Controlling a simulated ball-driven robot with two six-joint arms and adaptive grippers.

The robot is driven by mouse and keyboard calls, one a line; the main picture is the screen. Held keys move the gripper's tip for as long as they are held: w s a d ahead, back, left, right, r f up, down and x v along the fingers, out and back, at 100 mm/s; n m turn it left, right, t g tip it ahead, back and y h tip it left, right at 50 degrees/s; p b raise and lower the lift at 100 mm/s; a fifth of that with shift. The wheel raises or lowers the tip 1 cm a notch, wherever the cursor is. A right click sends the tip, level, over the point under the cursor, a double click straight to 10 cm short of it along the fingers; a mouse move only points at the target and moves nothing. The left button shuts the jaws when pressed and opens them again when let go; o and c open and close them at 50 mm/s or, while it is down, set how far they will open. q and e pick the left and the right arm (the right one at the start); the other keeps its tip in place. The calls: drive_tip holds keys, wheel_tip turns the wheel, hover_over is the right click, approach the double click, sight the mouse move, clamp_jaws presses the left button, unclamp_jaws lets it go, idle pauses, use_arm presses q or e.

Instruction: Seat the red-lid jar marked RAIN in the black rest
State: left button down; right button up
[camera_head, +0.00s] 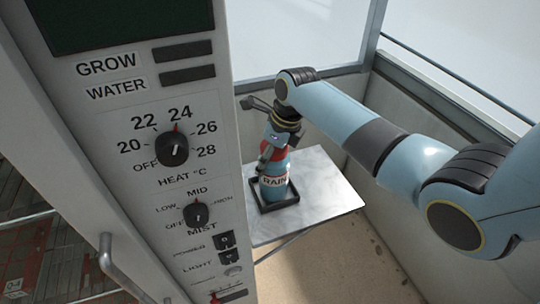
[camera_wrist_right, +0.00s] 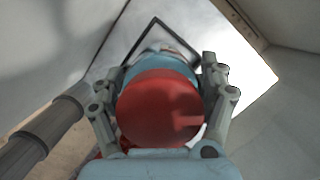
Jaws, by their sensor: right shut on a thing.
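The jar marked RAIN (camera_head: 274,182) has a blue body, a pale label and a red lid, and looks upright in the head view. My right gripper (camera_head: 273,152) comes from above and is shut on it near the top. In the right wrist view the red lid (camera_wrist_right: 160,108) fills the space between the fingers. The black rest (camera_head: 281,206) is a square frame on the white table, with the jar's lower end within its outline. Part of the rest (camera_wrist_right: 138,40) shows beyond the jar in the wrist view. I cannot tell whether the jar's base touches it. My left gripper is out of view.
The white table (camera_head: 325,190) is clear to the right of the rest. A tall control panel (camera_head: 160,120) with dials and switches stands close on the left. Pale walls (camera_head: 400,125) enclose the table at the back and right.

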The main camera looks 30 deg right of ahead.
drive_tip(key=shift+f, duration=0.1)
drive_tip(key=o, duration=1.5)
drive_tip(key=shift+c, duration=0.2)
drive_tip(key=shift+o, duration=0.2)
drive_tip(key=shift+s, duration=0.1)
drive_tip(key=shift+v, duration=5.5)
